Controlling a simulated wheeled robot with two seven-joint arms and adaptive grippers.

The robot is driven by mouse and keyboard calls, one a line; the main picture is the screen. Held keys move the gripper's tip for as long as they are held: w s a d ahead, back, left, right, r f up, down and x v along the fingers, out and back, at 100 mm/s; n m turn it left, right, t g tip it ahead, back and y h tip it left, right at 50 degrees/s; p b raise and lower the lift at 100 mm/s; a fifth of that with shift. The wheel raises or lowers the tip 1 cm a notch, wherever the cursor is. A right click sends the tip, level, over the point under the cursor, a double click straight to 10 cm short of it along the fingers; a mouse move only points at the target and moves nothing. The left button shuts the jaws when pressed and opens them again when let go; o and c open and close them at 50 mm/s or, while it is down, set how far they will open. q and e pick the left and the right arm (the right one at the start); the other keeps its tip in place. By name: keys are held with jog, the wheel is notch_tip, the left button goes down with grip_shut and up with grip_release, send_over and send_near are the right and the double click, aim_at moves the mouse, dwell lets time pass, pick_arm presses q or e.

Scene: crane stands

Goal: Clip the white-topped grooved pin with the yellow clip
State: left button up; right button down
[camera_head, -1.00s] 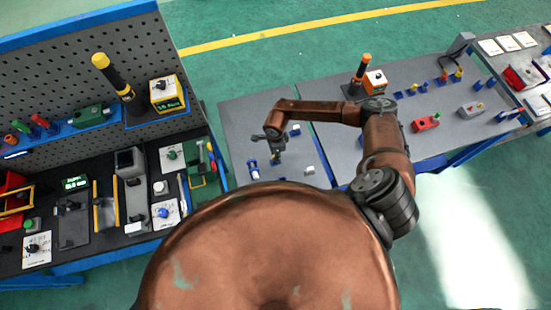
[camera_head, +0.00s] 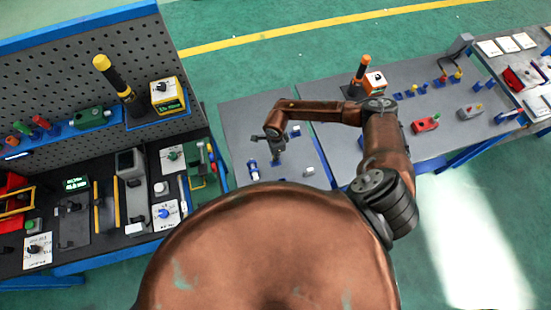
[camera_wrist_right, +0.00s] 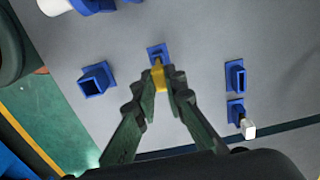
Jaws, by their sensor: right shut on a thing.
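My right gripper (camera_wrist_right: 160,78) is shut on the yellow clip (camera_wrist_right: 158,74) in the right wrist view. The clip is between the fingertips, right in front of a small blue stand (camera_wrist_right: 155,49); I cannot tell whether they touch. In the head view my right gripper (camera_head: 274,146) is low over the grey table. A white block-like top (camera_wrist_right: 249,131) shows beside a blue holder (camera_wrist_right: 236,110) at the right of the wrist view. A larger white piece (camera_wrist_right: 54,5) is cut off at top left. I cannot make out grooves on either. My left gripper is out of view.
An open blue socket (camera_wrist_right: 95,81) and a taller blue holder (camera_wrist_right: 235,75) flank the gripper on the grey table. An orange-topped black tool (camera_head: 361,73) stands on the table at right. A pegboard bench (camera_head: 100,70) with several tools is at left.

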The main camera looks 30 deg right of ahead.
jog(key=shift+r+p, duration=1.2)
jog(key=shift+r, duration=0.9)
